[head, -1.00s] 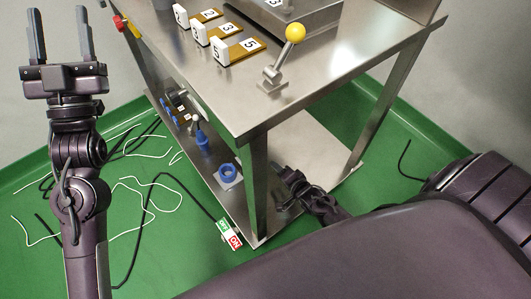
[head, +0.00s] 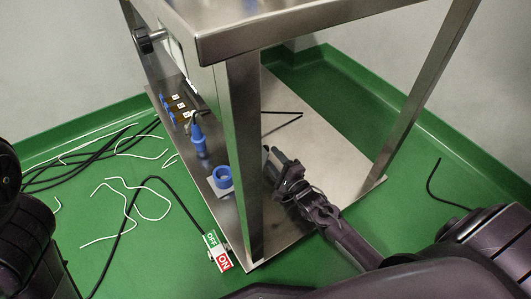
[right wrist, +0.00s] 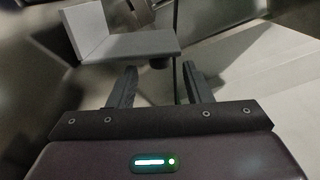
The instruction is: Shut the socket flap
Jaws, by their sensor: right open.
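A blue round socket (head: 222,177) on a pale square plate sits at the left edge of the table's lower shelf, beside the front leg. I cannot make out a flap on it for certain. My right gripper (head: 269,158) is open and empty above the lower shelf, to the right of the leg and apart from the socket. In the right wrist view, the open fingers (right wrist: 158,82) point toward a pale grey L-shaped piece (right wrist: 128,47), apart from them; I cannot tell if it is the socket's flap. My left gripper is out of view.
A blue plug (head: 199,138) stands on the shelf behind the socket. The steel table leg (head: 245,150) rises between the socket and my right gripper. Cables (head: 125,205) lie on the green floor.

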